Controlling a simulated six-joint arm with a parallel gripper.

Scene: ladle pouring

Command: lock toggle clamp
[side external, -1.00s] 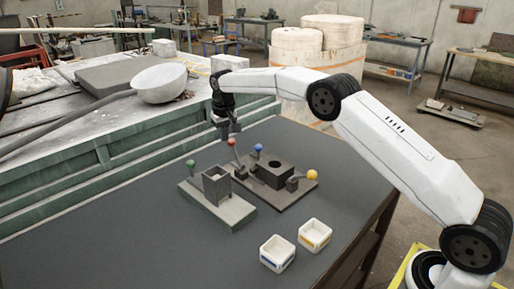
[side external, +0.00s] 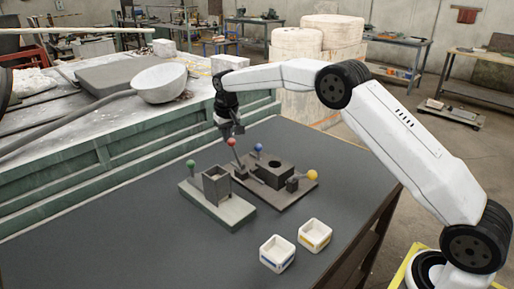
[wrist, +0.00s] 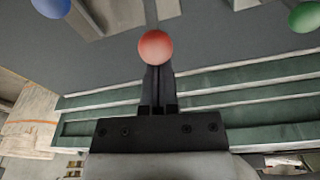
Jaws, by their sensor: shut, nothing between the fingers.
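The clamp fixture is a dark base plate (side external: 268,197) carrying a block with a round hole (side external: 272,174). Levers with a red knob (side external: 231,142), a blue knob (side external: 258,147) and a yellow knob (side external: 313,175) stand around it. The red-knobbed lever stands nearly upright at the fixture's left side. My gripper (side external: 233,131) is shut and empty, just above and beside the red knob. In the wrist view, the red knob (wrist: 155,47) appears right at the fingertips (wrist: 157,72); whether they touch cannot be told. The blue knob (wrist: 51,6) is at upper left.
A grey fixture (side external: 232,214) with an open box and a green knob (side external: 190,162) stands to the left. Two small white bins (side external: 277,253) (side external: 314,235) sit in front. A green-sided bench (side external: 120,150) lies behind. The dark tabletop is clear at front left.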

